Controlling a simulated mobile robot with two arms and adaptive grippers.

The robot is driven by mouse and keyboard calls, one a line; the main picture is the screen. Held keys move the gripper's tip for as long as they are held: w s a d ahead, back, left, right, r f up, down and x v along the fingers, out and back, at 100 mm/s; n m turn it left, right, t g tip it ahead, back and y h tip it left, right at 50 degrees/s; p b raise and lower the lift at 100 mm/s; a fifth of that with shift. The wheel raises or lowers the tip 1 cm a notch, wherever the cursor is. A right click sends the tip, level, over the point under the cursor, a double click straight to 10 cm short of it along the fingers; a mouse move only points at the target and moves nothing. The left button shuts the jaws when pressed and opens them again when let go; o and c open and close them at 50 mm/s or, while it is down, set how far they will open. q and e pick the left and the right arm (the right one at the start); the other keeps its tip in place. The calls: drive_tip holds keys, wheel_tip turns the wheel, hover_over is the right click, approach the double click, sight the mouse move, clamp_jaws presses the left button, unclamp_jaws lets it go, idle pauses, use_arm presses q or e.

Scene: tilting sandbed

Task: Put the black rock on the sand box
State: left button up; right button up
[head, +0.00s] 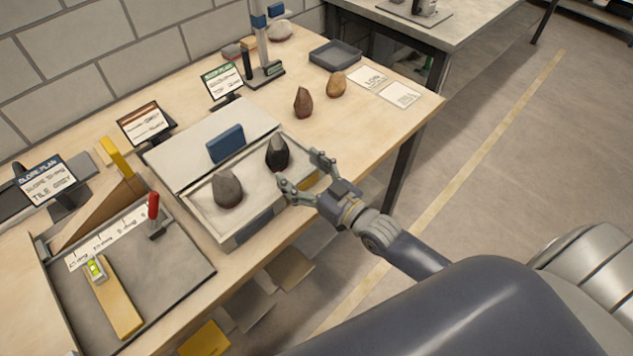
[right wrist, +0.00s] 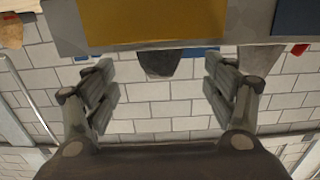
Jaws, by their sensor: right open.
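The black rock (head: 277,152) stands upright on the pale sand in the right part of the sand box (head: 197,224). A grey rock (head: 228,187) stands on the sand to its left. My right gripper (head: 302,172) is open and empty at the box's right end, its fingers pointing toward the black rock with a gap between. In the right wrist view, the black rock (right wrist: 160,64) shows beyond and between the spread fingertips (right wrist: 160,84), partly hidden by the box edge. My left gripper is not in view.
A blue block (head: 225,144) sits at the box's back edge. A reddish-brown rock (head: 303,102) and a tan rock (head: 336,85) lie on the table behind, near a dark tray (head: 335,54). A tilted board with a ruler (head: 105,245) takes up the left.

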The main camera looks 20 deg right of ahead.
drive_tip(key=v, duration=0.6)
drive_tip(key=shift+a, duration=0.15)
idle(0.3)
